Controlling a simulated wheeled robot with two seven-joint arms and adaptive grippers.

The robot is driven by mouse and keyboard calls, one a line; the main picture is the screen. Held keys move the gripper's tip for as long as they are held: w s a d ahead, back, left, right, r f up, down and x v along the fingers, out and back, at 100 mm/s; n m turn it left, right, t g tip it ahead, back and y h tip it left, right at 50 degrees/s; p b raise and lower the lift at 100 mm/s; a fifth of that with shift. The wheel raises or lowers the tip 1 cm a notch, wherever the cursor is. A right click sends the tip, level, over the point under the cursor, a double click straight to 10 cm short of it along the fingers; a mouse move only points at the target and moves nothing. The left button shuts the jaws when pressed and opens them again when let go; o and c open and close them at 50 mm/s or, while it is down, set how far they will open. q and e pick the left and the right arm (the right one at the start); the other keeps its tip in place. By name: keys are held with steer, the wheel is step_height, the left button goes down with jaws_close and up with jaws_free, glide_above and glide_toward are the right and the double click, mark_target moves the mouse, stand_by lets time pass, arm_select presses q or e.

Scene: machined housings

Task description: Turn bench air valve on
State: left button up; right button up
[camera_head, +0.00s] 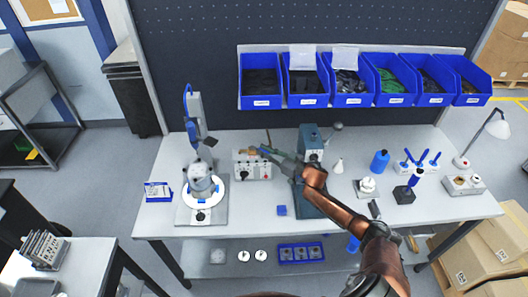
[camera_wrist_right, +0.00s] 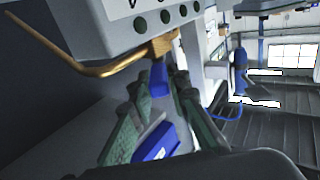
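The bench air valve shows in the right wrist view as a brass fitting (camera_wrist_right: 162,45) with a blue lever (camera_wrist_right: 158,78) under it. It is at the edge of a pale control box (camera_head: 252,166), which stands on the bench in the head view. My right gripper (camera_head: 268,151) reaches in from the right, at the box's upper right. In the wrist view its green-padded fingers (camera_wrist_right: 161,100) are apart, with the blue lever at or just beyond the gap between their tips. I cannot tell whether they touch it. My left gripper is not in view.
A brass pipe (camera_wrist_right: 90,70) runs beside the fitting. A round-based device (camera_head: 201,215) stands left of the box, and a blue-grey machine (camera_head: 310,137) stands behind my right arm. Blue bins (camera_head: 261,102) hang above. The bench's front strip is mostly clear.

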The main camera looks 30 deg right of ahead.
steer(key=o, duration=0.3)
steer(key=shift+o, duration=0.2)
steer(key=v, duration=1.2)
steer(key=shift+c, duration=0.2)
